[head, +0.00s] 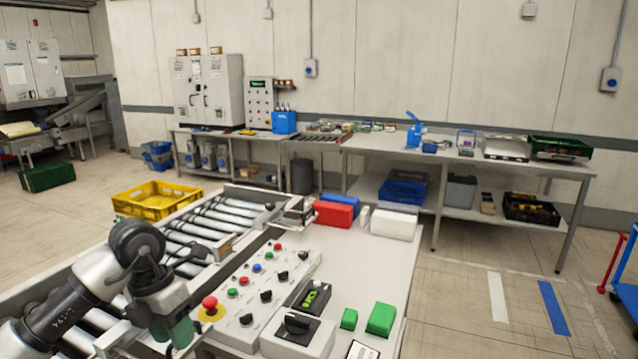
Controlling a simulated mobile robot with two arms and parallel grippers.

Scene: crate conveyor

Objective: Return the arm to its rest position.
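My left arm comes in from the lower left, over the roller conveyor (205,222). Its wrist is bent, and the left gripper (172,335) hangs low beside the left edge of the control panel (265,275). Dark green parts show at its lower end, but I cannot make out the gap between its fingers. Nothing is visibly held. My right gripper is not in view.
The control panel has a red emergency button (210,305) close to the gripper. Red (333,213) and white (393,224) blocks and green blocks (381,318) lie on the white table (345,270). A yellow crate (155,200) stands beyond the conveyor. Floor at right is mostly clear.

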